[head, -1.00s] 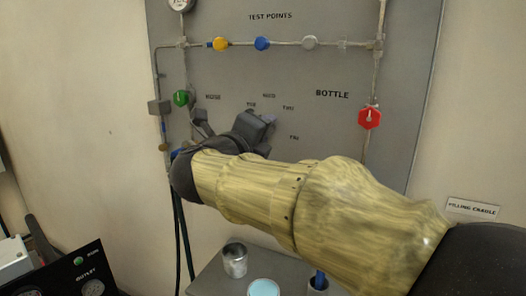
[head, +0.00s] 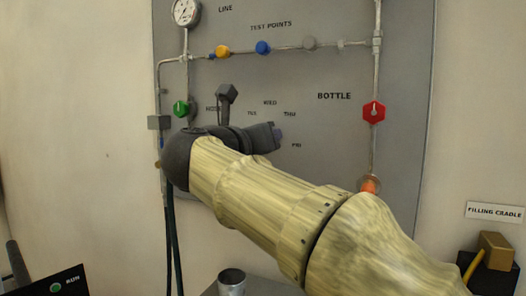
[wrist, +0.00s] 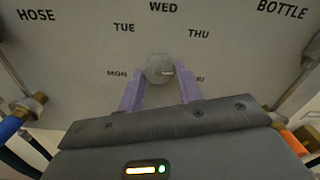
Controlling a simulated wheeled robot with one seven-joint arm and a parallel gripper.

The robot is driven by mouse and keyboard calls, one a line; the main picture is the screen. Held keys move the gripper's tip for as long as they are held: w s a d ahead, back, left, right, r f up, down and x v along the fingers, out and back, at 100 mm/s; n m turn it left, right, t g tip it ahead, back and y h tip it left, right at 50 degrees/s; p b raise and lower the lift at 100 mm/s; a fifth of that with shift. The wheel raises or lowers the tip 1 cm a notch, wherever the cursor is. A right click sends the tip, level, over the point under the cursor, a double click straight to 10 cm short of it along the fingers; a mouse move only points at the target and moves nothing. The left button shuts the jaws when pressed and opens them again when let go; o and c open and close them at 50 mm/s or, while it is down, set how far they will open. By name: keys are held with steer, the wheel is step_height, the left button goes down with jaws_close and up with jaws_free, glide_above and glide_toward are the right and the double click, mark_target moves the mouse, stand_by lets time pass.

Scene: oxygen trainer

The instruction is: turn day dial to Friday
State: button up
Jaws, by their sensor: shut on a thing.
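The day dial (wrist: 159,68) is a round grey knob on the panel, in the middle of the wrist view. A small pale mark on its right side faces right, toward the Friday label (wrist: 201,78), which is partly hidden by a finger. The labels for Monday, Tuesday, Wednesday and Thursday arc around the dial. My gripper (wrist: 160,92) has its two lavender fingers on either side of the dial and is shut on it. In the head view my gripper (head: 277,135) covers the dial, and the Friday label (head: 297,145) shows just right of it.
A red knob (head: 374,111) sits right of the dial, a green knob (head: 180,108) left. Yellow (head: 222,51) and blue (head: 262,47) knobs line the pipe above. A metal cup (head: 231,281) stands below my arm. An orange fitting (head: 370,185) shows close beside my arm.

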steer(key=shift+f+m, duration=0.15)
steer(key=shift+m, duration=0.25)
steer(key=o, duration=1)
steer(key=p+v, duration=0.1)
steer(key=v, duration=1.6)
steer(key=shift+s+p, duration=0.2)
steer(key=shift+p, duration=0.15)
steer(key=shift+a, duration=0.15)
